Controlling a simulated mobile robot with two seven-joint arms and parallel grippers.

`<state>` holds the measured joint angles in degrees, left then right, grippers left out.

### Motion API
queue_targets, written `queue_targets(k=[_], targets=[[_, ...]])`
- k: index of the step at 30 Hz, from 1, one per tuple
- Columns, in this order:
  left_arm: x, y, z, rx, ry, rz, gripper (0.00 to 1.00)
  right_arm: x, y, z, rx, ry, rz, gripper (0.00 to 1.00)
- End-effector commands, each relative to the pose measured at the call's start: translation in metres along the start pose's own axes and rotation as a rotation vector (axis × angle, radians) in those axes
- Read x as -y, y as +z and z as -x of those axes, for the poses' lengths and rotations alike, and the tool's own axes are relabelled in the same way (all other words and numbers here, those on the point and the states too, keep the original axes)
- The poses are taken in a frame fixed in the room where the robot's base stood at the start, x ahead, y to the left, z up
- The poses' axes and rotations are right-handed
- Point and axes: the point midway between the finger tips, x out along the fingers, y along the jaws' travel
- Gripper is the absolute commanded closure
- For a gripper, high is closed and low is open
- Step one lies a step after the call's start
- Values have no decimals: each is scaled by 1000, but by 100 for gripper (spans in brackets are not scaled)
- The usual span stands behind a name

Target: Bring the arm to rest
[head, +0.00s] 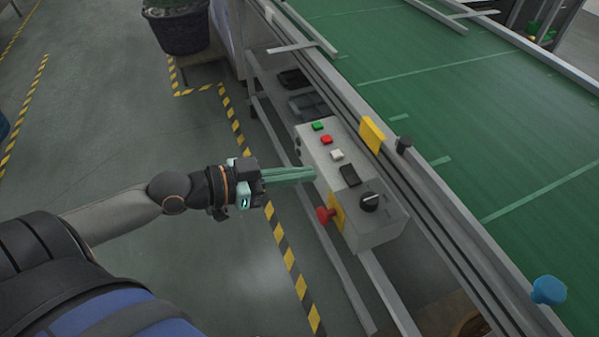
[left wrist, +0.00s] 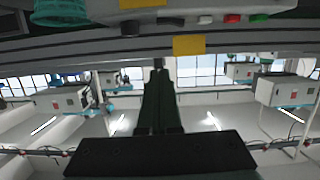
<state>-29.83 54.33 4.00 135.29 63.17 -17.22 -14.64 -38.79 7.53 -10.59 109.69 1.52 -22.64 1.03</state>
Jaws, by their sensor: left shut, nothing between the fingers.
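My left gripper (head: 313,174) reaches in from the left in the head view, its green fingers shut together and empty. The fingertips are close to the left side of a grey control box (head: 365,222); I cannot tell whether they touch it. In the left wrist view the closed fingers (left wrist: 158,75) point up at the machine edge. The box carries a green button (head: 318,126), a red button (head: 327,139), a white button (head: 337,155), a black rocker (head: 350,175), a black knob (head: 370,202) and a red knob (head: 325,215) on its side. My right gripper is out of view.
A green conveyor belt (head: 480,120) with a metal rail runs along the right. A yellow tag (head: 372,135) and a blue knob (head: 547,290) sit along its edge. A dark basket (head: 180,30) stands at the top left. The floor at left is open, with yellow-black tape (head: 285,250).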

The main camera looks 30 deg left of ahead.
Motion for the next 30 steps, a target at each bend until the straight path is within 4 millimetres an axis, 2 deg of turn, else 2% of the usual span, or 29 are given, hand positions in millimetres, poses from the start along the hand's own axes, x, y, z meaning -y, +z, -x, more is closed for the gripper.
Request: queue_targets(k=[15,19,23,25,28,30], targets=[[0,0,0,1,-2,2,100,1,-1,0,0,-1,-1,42],[7,14,0,17,-42,24,100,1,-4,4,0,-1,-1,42],[18,57,1,78,-143,74,100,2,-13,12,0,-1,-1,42],[17,90,2,130,-207,109,100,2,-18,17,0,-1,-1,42],[5,139,4,219,-283,157,100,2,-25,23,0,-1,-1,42],[-11,170,5,281,-323,186,100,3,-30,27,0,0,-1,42]])
